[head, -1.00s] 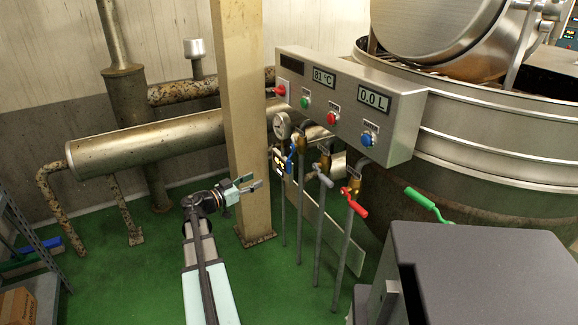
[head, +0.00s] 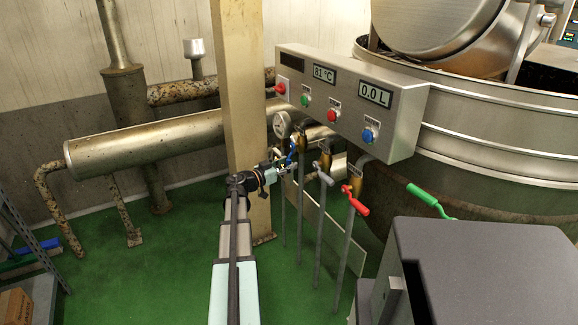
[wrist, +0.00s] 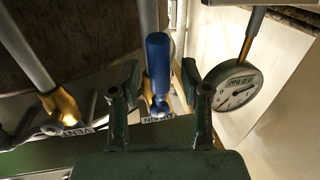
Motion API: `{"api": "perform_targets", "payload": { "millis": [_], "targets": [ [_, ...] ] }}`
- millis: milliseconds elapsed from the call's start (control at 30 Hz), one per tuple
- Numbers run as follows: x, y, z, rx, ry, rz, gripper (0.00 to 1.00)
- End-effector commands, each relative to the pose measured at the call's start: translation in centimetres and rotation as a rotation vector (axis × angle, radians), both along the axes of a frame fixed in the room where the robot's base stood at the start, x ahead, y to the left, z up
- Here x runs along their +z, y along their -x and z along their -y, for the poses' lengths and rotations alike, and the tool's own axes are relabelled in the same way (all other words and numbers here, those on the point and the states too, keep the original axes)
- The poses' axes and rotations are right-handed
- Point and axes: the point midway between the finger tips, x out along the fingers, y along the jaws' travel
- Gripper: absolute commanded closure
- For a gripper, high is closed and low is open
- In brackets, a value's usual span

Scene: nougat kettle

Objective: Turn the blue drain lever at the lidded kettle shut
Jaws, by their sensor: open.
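The blue drain lever (head: 292,157) is on a pipe under the control box, left of the grey and red levers, and is partly covered by my gripper in the head view. In the wrist view the blue lever (wrist: 158,62) stands near the middle, its handle upright in the picture. My gripper (head: 281,170) is at the lever; in the wrist view my gripper (wrist: 160,78) is open, one finger on each side of the handle. I cannot tell whether either finger touches it. The lidded kettle (head: 480,130) stands at the right.
A pressure gauge (wrist: 232,88) is close to the right finger. A grey lever (head: 323,173), a red lever (head: 355,200) and the control box (head: 350,105) are right of my gripper. A tan post (head: 240,90) stands just left of the lever. Open green floor (head: 150,270) lies left.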

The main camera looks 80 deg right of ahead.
Motion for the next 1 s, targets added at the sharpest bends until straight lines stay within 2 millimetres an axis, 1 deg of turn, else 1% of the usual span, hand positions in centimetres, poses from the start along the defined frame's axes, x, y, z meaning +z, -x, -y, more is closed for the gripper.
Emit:
{"api": "perform_targets", "payload": {
  "millis": [33,133,433,467,500,567,600,867,1000],
  "targets": [
    [0.0,0.3,0.4,-0.001,0.000,0.000,0.54],
    [0.0,0.6,0.7,0.000,0.000,0.000,0.54],
    [0.0,0.8,0.8,0.001,0.000,0.000,0.54],
    [0.0,0.7,0.8,0.001,0.000,0.000,0.57],
    [0.0,0.7,0.8,0.001,0.000,0.000,0.71],
    [0.0,0.7,0.8,0.001,0.000,0.000,0.93],
    [0.0,0.7,0.8,0.001,0.000,0.000,1.00],
    [0.0,0.6,0.8,0.003,-0.003,-0.002,1.00],
    [0.0,-0.5,0.5,0.017,-0.021,-0.016,1.00]
  ]
}}
